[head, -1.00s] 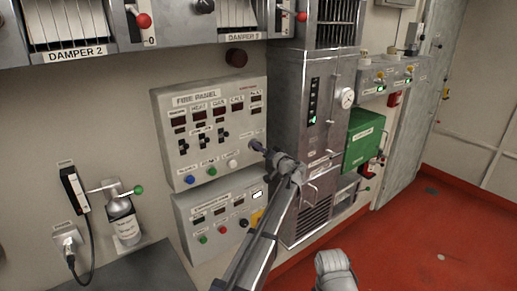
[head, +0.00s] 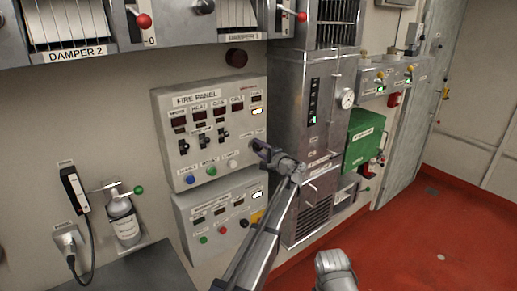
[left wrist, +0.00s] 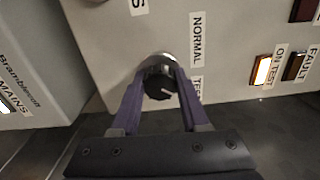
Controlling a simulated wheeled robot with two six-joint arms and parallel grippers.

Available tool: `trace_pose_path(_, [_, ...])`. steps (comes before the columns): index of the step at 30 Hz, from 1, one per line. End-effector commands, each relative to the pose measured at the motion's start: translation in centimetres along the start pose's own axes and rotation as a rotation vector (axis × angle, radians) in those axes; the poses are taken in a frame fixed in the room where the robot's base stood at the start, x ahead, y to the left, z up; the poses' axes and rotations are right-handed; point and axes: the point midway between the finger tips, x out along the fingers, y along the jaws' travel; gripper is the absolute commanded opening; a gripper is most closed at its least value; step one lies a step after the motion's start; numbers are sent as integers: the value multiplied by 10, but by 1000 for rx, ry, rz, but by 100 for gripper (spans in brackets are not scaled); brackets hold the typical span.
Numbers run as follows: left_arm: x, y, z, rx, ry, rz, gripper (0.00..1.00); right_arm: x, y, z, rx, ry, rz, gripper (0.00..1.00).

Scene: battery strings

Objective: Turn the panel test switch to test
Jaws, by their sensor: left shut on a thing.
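The fire panel (head: 162,118) is a beige box on the wall. Its test switch is a dark round knob (left wrist: 159,84) with a white mark, in a metal collar at the panel edge. The mark points toward the partly hidden TEST label (left wrist: 196,88), away from the NORMAL label (left wrist: 197,38). My left gripper (head: 262,148) is shut on the knob, with one purple finger on each side (left wrist: 158,88). The ON TEST lamp (left wrist: 262,70) glows amber; the FAULT lamp (left wrist: 293,66) is dark.
A lower panel (head: 185,217) with a lit lamp sits under the fire panel. A tall metal cabinet (head: 290,95) stands close to its right. A grey bottle (head: 122,222) is on the wall at left. Open red floor (head: 420,240) lies at right.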

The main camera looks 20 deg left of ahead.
Motion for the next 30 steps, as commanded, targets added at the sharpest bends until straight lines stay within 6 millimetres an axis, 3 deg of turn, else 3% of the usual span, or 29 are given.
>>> trace_pose_path(12, [-1,0,0,152,1,1,0,0,0,0,0,0,0,50])
trace_pose_path(28, [-1,0,0,168,1,2,0,0,0,0,0,0,0,50])
trace_pose_path(29, [-1,0,0,168,1,1,48,0,0,0,0,0,0,50])
trace_pose_path(30, [-1,0,0,168,1,1,53,0,0,0,0,0,0,50])
